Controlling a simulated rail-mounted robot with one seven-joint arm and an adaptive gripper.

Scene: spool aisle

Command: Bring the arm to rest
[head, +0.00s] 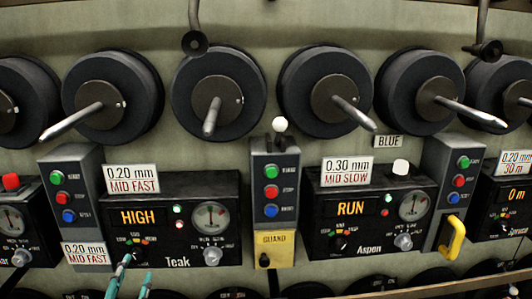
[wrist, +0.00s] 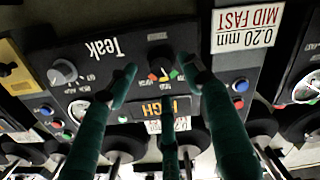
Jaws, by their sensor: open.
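My gripper (head: 130,278) reaches up from the bottom edge of the head view, its teal fingers in front of the lower left part of the Teak panel (head: 228,190). In the wrist view, which shows the panel upside down, my gripper (wrist: 160,82) has its teal fingers spread apart. The panel's dark selector knob (wrist: 160,58) with coloured marks shows between the fingertips. I see nothing held. Whether a fingertip touches the knob or panel, I cannot tell. The Teak display (head: 138,217) reads HIGH.
To the right, the Aspen panel (head: 372,208) reads RUN. A button box with a yellow GUARD plate (head: 274,249) stands between the panels. A yellow handle (head: 453,238) sticks out further right. Black spools (head: 217,92) with protruding spindles line the wall above.

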